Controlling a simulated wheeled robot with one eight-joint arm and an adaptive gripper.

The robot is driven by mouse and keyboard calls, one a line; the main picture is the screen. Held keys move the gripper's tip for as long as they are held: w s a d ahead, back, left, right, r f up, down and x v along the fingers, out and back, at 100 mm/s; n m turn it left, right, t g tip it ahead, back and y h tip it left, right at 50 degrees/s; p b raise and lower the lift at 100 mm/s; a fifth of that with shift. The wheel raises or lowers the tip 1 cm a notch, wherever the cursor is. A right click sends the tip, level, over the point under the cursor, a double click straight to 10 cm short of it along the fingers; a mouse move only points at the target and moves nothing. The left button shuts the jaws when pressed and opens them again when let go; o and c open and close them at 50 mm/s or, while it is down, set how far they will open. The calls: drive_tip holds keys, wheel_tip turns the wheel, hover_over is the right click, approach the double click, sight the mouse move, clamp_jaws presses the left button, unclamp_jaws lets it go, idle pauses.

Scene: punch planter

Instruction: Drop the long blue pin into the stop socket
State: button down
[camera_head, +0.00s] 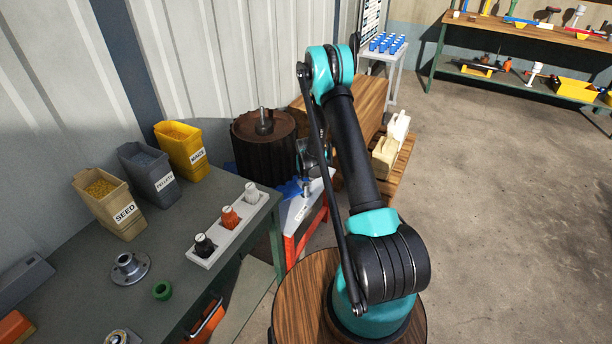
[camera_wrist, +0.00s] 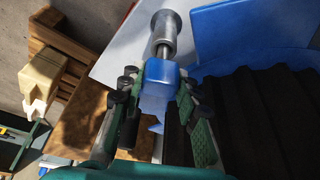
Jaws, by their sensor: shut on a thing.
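My gripper (camera_wrist: 160,84) is shut on the blue head of the long blue pin (camera_wrist: 159,73), with a finger on each side of it. A grey metal shank runs from the blue head to the metal socket (camera_wrist: 166,27) in the wrist view. The shank's far end meets the socket mouth; how deep it sits I cannot tell. In the head view, my gripper (camera_head: 314,160) is above the small white-topped stand (camera_head: 296,213), where the socket (camera_head: 306,190) shows as a small grey post. The pin is mostly hidden there by my gripper.
A dark ribbed drum (camera_head: 263,142) stands just left of my gripper. The workbench (camera_head: 85,255) at left holds labelled bins (camera_head: 146,174) and a white tray of knobs (camera_head: 212,253). A pallet with pale jugs (camera_head: 386,156) lies to the right. Open floor is at far right.

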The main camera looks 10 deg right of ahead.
drive_tip(key=shift+f, duration=0.6)
drive_tip(key=c, duration=1)
unclamp_jaws()
drive_tip(key=shift+r, duration=0.1)
drive_tip(key=v, duration=1.1)
drive_tip(key=shift+s+r, duration=0.25)
drive_tip(key=shift+r, duration=0.1)
